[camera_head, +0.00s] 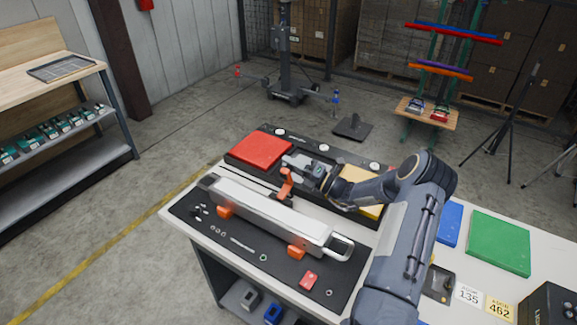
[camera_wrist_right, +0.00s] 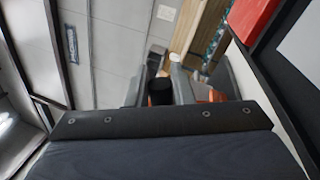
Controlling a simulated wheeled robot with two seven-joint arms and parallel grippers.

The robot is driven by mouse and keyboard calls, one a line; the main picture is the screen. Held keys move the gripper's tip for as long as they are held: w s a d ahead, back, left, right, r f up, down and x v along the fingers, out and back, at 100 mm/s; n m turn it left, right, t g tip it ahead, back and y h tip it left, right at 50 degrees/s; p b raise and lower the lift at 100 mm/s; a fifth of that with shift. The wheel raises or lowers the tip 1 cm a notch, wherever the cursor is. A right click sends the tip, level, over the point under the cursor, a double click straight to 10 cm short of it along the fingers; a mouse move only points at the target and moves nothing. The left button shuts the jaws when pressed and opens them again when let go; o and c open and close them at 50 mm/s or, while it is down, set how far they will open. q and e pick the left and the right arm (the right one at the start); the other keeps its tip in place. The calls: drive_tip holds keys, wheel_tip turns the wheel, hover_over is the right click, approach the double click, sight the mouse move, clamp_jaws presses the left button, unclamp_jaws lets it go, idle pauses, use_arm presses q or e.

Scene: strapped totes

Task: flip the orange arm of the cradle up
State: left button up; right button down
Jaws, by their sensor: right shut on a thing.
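The cradle's orange arm (camera_head: 286,184) stands up behind a long silver bar, near the middle of the table. My right gripper (camera_head: 290,164) is at the upper end of this arm and is shut on it. The silver bar (camera_head: 265,217) lies across orange cradle blocks, one at the left (camera_head: 225,211) and one at the right (camera_head: 296,252). In the right wrist view, my right gripper's fingers (camera_wrist_right: 160,88) are close around a dark round piece, with bits of orange beside them. The held end is mostly hidden by the fingers. My left gripper is not in view.
A red pad (camera_head: 261,151) and a yellow pad (camera_head: 362,178) lie behind the bar. A blue box (camera_head: 449,223) and green box (camera_head: 499,243) are at the right.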

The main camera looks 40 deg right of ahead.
drive_tip(key=shift+d+f+m, duration=0.2)
drive_tip(key=shift+d+m, duration=0.05)
drive_tip(key=shift+m, duration=0.15)
drive_tip(key=c, duration=1.3)
unclamp_jaws()
drive_tip(key=b+v, duration=0.1)
drive_tip(key=v, duration=0.4)
drive_tip(key=r+b+v, duration=0.1)
drive_tip(key=v, duration=0.5)
drive_tip(key=r+b+v, duration=0.1)
drive_tip(key=b+v, duration=0.1)
drive_tip(key=v, duration=0.3)
drive_tip(key=shift+s+d+r, duration=0.1)
drive_tip(key=shift+s+d, duration=0.05)
drive_tip(key=shift+s, duration=0.4)
